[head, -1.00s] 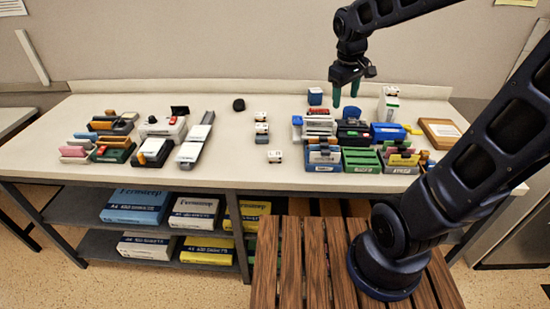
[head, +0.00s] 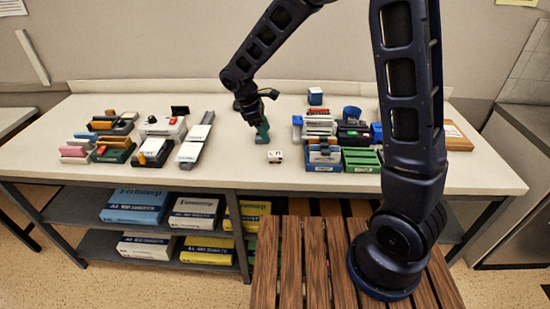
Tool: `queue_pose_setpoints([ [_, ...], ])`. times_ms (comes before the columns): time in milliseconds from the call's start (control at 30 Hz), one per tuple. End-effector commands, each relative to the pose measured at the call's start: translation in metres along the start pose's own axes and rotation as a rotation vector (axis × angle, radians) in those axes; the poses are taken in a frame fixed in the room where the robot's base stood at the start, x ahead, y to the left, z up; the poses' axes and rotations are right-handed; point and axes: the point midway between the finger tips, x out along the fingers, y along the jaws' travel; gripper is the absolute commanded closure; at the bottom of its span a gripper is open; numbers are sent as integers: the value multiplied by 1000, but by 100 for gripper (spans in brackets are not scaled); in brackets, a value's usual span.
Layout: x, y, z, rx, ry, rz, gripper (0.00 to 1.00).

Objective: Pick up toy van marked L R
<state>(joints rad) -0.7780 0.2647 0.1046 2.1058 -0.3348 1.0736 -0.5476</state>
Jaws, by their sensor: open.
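A small white toy van (head: 275,156) with dark marks stands near the front middle of the table; its lettering is too small to read. My gripper (head: 262,138) is open, pointing down just behind and to the left of this van, with green fingers low over the table. It covers the spot where two more small white van-like toys stood in a column. I cannot tell whether either of those is between the fingers.
Several desk items and a grey-white long device (head: 195,142) fill the left of the table (head: 225,172). Racks with blue and green boxes (head: 361,160) stand to the right. A small blue box (head: 315,96) is at the back.

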Motion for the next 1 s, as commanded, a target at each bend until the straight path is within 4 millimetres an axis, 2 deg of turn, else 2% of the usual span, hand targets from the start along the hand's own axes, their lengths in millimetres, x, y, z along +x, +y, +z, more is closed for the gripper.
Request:
queue_pose_setpoints([
  [167,9,-2,-12,-38,-14,1,41],
  [400,42,-3,-12,-38,-14,0,41],
  [767,69,-2,-12,-37,-14,1,41],
  [1000,101,-2,-13,-36,-14,0,41],
])
